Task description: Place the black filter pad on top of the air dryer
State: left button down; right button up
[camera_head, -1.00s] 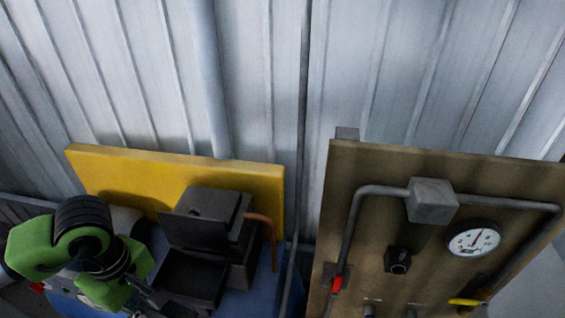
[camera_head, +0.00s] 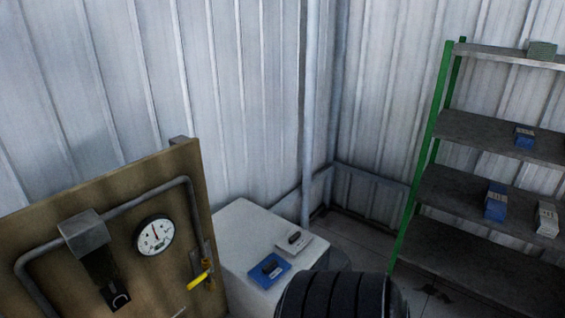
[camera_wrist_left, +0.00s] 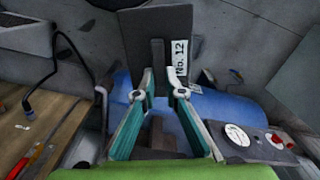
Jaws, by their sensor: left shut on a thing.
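In the left wrist view, my left gripper (camera_wrist_left: 160,94) has its fingertips around the narrow lower part of a dark flat plate (camera_wrist_left: 143,35). The plate stands out beyond the fingertips and bears a white label reading "No. 12". It looks like the held thing, but I cannot tell for sure whether it is the black filter pad. A blue rounded body (camera_wrist_left: 228,108) lies behind and to the right of the fingers. I cannot identify the air dryer in the current views. My right gripper is out of view.
A brown board with a gauge (camera_head: 155,235) stands at left in the head view. A white bench (camera_head: 240,235) carries a blue item (camera_head: 269,270) and a small grey one. A shelf (camera_head: 470,185) with boxes stands at right. A wooden top (camera_wrist_left: 40,125) shows in the left wrist view.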

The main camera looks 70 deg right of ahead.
aim_at(246, 234)
jog(key=k+l+z, duration=0.15)
jog(key=z, duration=0.95)
jog(key=i+l, duration=0.15)
jog(key=l, duration=0.25)
jog(key=i+l, duration=0.15)
jog(key=l, duration=0.25)
jog(key=i+l, duration=0.15)
jog(key=l, duration=0.2)
jog(key=i+l, duration=0.1)
jog(key=l, duration=0.3)
jog(key=i+l, duration=0.15)
jog(key=l, duration=0.25)
jog(key=i+l, duration=0.15)
jog(key=l, duration=0.25)
jog(key=i+l, duration=0.15)
jog(key=l, duration=0.25)
jog(key=i+l, duration=0.15)
jog(key=l, duration=0.2)
